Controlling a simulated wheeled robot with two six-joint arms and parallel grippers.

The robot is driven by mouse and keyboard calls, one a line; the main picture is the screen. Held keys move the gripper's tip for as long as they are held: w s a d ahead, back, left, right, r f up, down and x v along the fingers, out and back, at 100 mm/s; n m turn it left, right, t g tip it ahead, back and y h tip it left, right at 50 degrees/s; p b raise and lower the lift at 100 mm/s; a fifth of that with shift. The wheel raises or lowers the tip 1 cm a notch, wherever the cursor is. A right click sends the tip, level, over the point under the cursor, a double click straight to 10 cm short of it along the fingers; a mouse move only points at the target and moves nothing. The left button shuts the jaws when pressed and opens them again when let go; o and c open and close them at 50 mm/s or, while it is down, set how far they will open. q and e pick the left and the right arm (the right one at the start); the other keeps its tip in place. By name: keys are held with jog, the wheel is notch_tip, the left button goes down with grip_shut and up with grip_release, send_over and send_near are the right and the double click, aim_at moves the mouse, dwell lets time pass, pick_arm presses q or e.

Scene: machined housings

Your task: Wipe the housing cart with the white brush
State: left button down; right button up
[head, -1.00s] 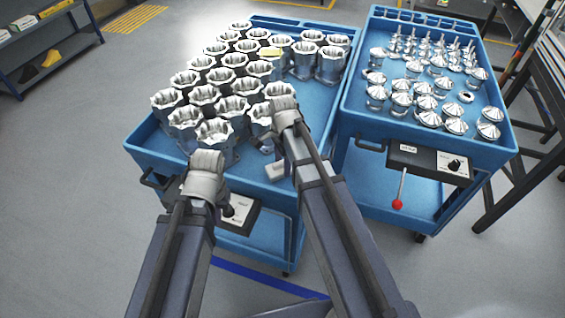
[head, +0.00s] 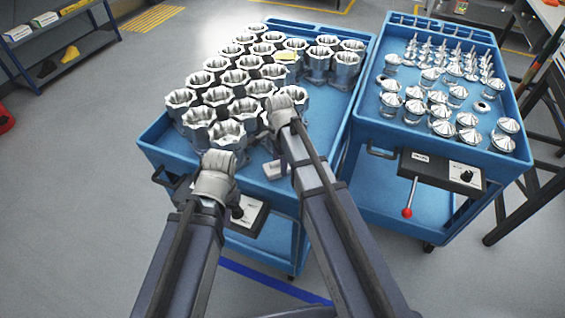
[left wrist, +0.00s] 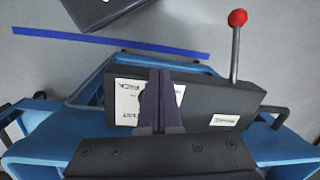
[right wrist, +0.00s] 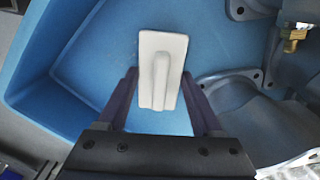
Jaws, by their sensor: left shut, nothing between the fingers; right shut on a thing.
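The housing cart (head: 152,150) is blue, with many silver housings (head: 228,138) standing in rows on its top. The white brush (right wrist: 161,70), a flat block with a raised handle, is between the fingers of my right gripper (right wrist: 161,88), which is shut on it over the blue cart top. Part of the brush also shows in the head view (head: 275,170), beside my right arm. My left gripper (left wrist: 160,75) is shut and empty, in front of the cart's dark control panel (left wrist: 200,95). In the head view, my arms hide both sets of fingertips.
A second blue cart (head: 365,125) with silver cone-topped parts stands to the right, with a red-knobbed lever (head: 408,211). The bare front strip of the housing cart is narrow. A shelf (head: 60,45) stands at the far left.

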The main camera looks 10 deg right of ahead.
aim_at(278, 173)
jog(key=shift+w+a+f, duration=0.1)
jog(key=shift+w+a, duration=0.4)
jog(key=shift+a, duration=0.2)
jog(key=shift+w+a, duration=0.45)
jog(key=shift+a, duration=0.25)
jog(key=shift+s+a, duration=0.1)
jog(key=shift+s, duration=0.05)
jog(key=shift+s+a, duration=0.4)
jog(key=shift+s, duration=0.1)
jog(key=shift+s+d, duration=0.6)
jog(key=shift+d, duration=0.3)
jog(key=shift+s+d, duration=0.6)
jog(key=shift+d, duration=0.25)
jog(key=shift+s+d, duration=0.55)
jog(key=shift+d, duration=0.3)
jog(key=shift+s+d, duration=0.5)
jog(key=shift+d, duration=0.3)
jog(key=shift+s+a+f, duration=0.1)
jog(key=shift+s+a, duration=0.35)
jog(key=shift+s, duration=0.25)
jog(key=shift+w+a, duration=0.6)
jog(key=shift+a, duration=0.2)
jog(key=shift+w+a, duration=0.6)
jog(key=shift+a, duration=0.3)
